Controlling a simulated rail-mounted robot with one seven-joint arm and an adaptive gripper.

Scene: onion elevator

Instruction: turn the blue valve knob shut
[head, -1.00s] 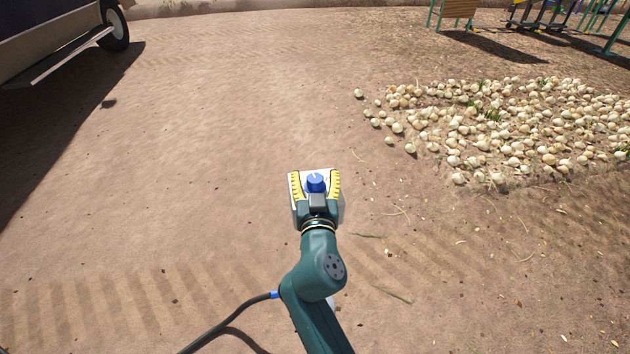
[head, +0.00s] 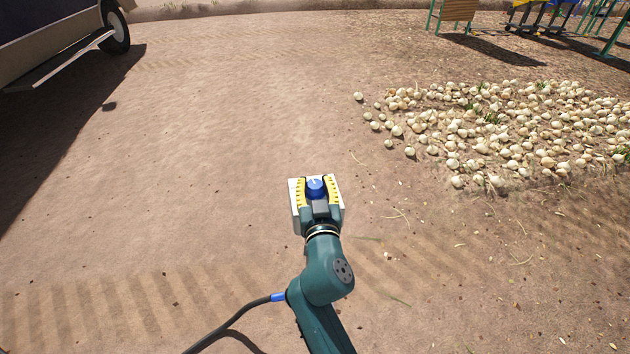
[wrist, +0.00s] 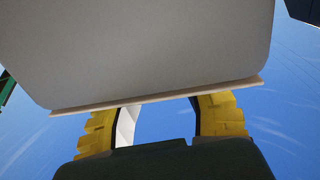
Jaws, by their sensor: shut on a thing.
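The blue valve knob (head: 315,187) shows in the head view, on top of a small white box (head: 296,206). A pale mark shows on the knob's top. My gripper (head: 316,189) has its two yellow fingers on either side of the knob and is shut on it. In the wrist view the yellow fingers (wrist: 160,128) reach up beneath a broad pale panel (wrist: 160,50), and the knob cannot be made out there.
Onions (head: 500,130) lie spread on the ground at the right. A vehicle with a wheel (head: 115,32) stands at the upper left. Green-legged equipment (head: 455,12) stands at the upper right. Bare dirt surrounds the box.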

